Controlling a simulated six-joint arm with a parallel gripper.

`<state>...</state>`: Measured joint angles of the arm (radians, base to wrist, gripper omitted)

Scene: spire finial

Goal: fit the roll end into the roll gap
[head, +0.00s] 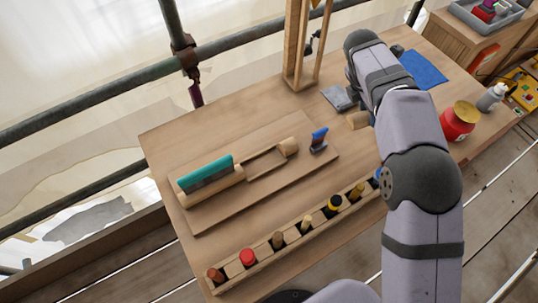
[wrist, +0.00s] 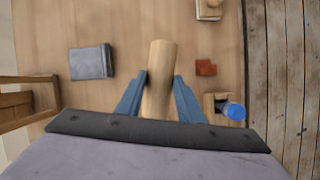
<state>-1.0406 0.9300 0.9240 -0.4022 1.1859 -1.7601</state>
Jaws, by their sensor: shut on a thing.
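In the wrist view, my gripper (wrist: 162,80) is shut on the roll end (wrist: 158,62), a plain wooden cylinder lying between its two blue fingers. In the head view, the roll end (head: 356,120) shows just left of my arm, which hides most of the gripper. I cannot tell whether the roll end touches the table. The roll gap (head: 264,161) is on the flat wooden board (head: 225,212), between a longer roll piece (head: 213,189) at left and a short one (head: 288,147) at right. My gripper is to the right of the gap, off the board.
A blue-topped brush (head: 319,140) stands by the board's right end. A long rack (head: 291,248) of several capped items runs in front. A grey block (head: 340,97), wooden stand (head: 290,80) and red jar (head: 458,121) are nearby.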

